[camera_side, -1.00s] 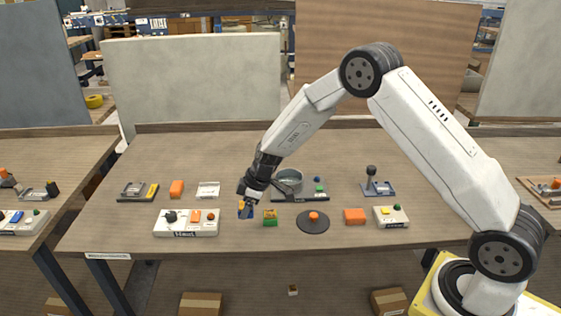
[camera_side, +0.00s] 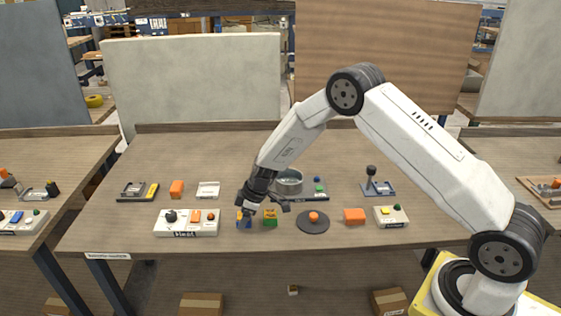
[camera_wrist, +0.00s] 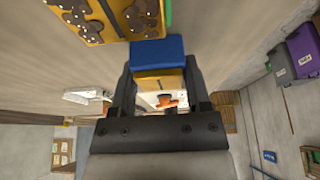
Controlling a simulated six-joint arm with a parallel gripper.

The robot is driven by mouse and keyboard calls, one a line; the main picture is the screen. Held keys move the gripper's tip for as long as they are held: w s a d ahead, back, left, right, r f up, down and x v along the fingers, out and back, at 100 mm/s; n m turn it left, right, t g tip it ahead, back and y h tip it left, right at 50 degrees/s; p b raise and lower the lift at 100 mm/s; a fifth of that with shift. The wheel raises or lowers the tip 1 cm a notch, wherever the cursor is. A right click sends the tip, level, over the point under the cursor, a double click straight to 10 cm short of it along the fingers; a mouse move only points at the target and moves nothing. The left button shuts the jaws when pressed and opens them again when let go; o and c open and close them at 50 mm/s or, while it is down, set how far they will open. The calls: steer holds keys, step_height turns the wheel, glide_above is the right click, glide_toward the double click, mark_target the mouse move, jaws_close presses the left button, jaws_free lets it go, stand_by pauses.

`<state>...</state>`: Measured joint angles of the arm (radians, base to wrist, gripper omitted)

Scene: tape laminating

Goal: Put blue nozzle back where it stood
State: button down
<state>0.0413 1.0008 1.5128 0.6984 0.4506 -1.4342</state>
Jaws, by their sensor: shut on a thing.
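The blue nozzle (camera_side: 244,223) is a small block, blue with a yellow-orange part. My gripper (camera_side: 244,210) is shut on it, low over the front of the table. In the wrist view the nozzle's blue face (camera_wrist: 158,52) sits between the two fingers of my gripper (camera_wrist: 158,68). I cannot tell whether its underside touches the table. A green block with a yellow top (camera_side: 270,218) stands just to its right. In the wrist view its yellow, brown-spotted face (camera_wrist: 95,18) is close beside the nozzle.
A white control box (camera_side: 187,223) lies left of the nozzle. Right are a dark disc with an orange knob (camera_side: 313,222), an orange block (camera_side: 354,216) and a small button box (camera_side: 391,217). Behind my gripper are a round grey dish (camera_side: 289,181) and a clear tray (camera_side: 208,190).

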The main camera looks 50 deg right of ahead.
steer(key=shift+c, duration=0.3)
jaws_free()
steer(key=shift+f, duration=0.1)
steer(key=v, duration=1.2)
steer(key=shift+r, duration=0.2)
stand_by(0.5)
steer(key=s+r+m+h, duration=0.1)
steer(key=s+m, duration=0.3)
steer(key=s, duration=0.8)
steer(key=s+r+m+h, duration=0.2)
steer(key=s+m, duration=0.3)
steer(key=s, duration=0.7)
steer(key=shift+a+r+g, duration=0.3)
steer(key=shift+r, duration=0.1)
